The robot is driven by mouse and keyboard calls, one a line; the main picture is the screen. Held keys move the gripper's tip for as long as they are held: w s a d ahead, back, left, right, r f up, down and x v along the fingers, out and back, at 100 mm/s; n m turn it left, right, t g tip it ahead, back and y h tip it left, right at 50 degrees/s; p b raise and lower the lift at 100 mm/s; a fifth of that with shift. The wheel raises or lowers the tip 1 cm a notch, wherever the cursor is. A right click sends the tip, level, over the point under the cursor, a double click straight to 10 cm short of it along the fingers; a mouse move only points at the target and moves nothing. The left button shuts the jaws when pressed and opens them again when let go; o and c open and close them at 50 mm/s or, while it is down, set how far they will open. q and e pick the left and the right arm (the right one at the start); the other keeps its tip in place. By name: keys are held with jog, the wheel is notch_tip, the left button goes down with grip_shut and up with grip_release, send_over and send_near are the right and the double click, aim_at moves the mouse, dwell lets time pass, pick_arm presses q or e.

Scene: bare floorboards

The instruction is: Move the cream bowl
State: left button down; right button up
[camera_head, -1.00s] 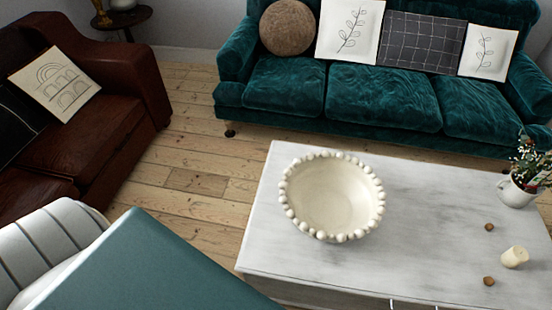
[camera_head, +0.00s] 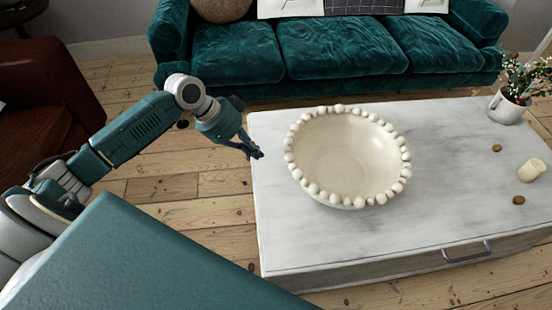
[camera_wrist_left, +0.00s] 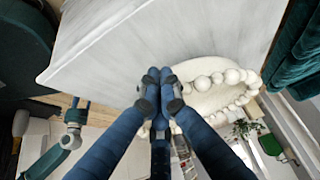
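The cream bowl (camera_head: 345,155), with a beaded rim, stands upright on the pale table (camera_head: 285,240), left of the table's middle. My left gripper (camera_head: 256,152) is at the table's left edge, just left of the bowl, with a small gap to its rim. In the left wrist view its fingertips (camera_wrist_left: 160,76) are together with nothing between them, and the bowl (camera_wrist_left: 212,98) is behind and to the right, partly hidden by the fingers. My right gripper is not in view.
A white cup of flowers (camera_head: 508,106), a cream candle-like piece (camera_head: 531,170) and two small brown pieces (camera_head: 518,200) are on the table's right side. The tabletop between them and the bowl is clear. A green sofa (camera_head: 340,50) stands behind.

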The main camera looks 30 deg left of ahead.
pick_arm(q)
jog(key=b+x, duration=0.1)
jog(key=x, duration=0.8)
jog(key=shift+b, duration=0.3)
jog(key=shift+w+d, duration=0.8)
jog(key=shift+d, duration=0.3)
jog(key=shift+w+d, duration=0.4)
jog(key=shift+d, duration=0.15)
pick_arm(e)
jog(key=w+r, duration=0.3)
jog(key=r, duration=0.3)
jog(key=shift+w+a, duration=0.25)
